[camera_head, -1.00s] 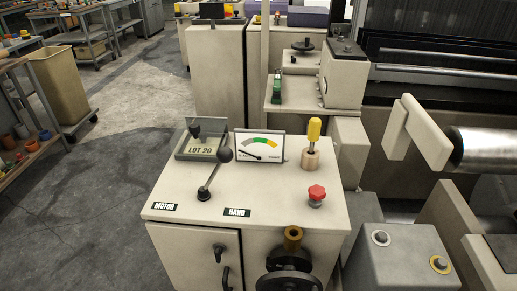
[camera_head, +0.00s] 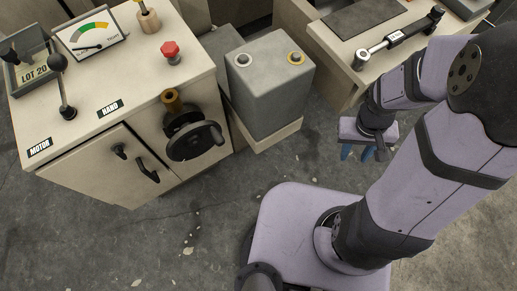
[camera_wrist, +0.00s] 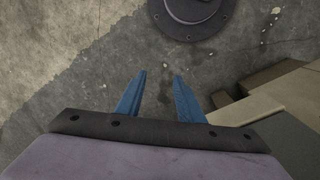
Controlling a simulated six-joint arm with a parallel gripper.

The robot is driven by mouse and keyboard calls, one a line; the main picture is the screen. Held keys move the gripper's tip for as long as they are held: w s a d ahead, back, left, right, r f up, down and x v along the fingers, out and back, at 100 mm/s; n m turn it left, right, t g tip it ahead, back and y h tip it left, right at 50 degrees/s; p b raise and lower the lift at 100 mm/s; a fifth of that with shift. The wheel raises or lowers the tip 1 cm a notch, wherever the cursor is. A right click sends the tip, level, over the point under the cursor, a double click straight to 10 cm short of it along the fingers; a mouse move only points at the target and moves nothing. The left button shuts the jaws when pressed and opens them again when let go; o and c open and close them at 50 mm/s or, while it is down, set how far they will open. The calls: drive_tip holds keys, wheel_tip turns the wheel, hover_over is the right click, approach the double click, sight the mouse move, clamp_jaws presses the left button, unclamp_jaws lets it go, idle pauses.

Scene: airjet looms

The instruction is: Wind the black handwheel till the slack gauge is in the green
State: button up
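The black handwheel (camera_head: 194,140) sits on the front of the cream cabinet (camera_head: 118,105), below a brass fitting (camera_head: 172,98). The slack gauge (camera_head: 92,35) stands on the cabinet top at the back left. My gripper (camera_head: 361,152) is well to the right of the handwheel, pointing down over the floor. In the wrist view its two blue fingers (camera_wrist: 158,92) are apart with nothing between them.
A lever (camera_head: 62,88) stands between the MOTOR and HAND labels (camera_head: 110,108). A red knob (camera_head: 170,52) is on the cabinet top. A grey box (camera_head: 270,80) with two ringed buttons stands between the cabinet and my arm. The floor before the handwheel is clear.

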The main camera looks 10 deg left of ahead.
wheel_tip(320, 180, down, 9)
drive_tip(key=w+y+p, duration=0.2)
drive_tip(key=y+p, duration=0.1)
drive_tip(key=p, duration=0.6)
drive_tip(key=a+m+t+y+p, duration=0.1)
drive_tip(key=a+t+y+p, duration=0.1)
drive_tip(key=a+y+p, duration=0.6)
drive_tip(key=s+a+r+m+t+y+p, duration=0.2)
drive_tip(key=s+a+r+y+p, duration=0.2)
drive_tip(key=s+a+r+p, duration=0.3)
drive_tip(key=s+a+r+m+t+y+p, duration=0.1)
drive_tip(key=s+a+r+m+y+p, duration=0.1)
drive_tip(key=s+a+r+y+p, duration=0.2)
drive_tip(key=s+a+r+p, duration=0.3)
drive_tip(key=a+r+p, duration=0.1)
drive_tip(key=r, duration=0.3)
drive_tip(key=shift+a+r+t+p, duration=0.15)
drive_tip(key=shift+t+p, duration=0.15)
drive_tip(key=shift+t, duration=0.1)
drive_tip(key=shift+w+a, duration=0.1)
drive_tip(key=shift+a, duration=0.1)
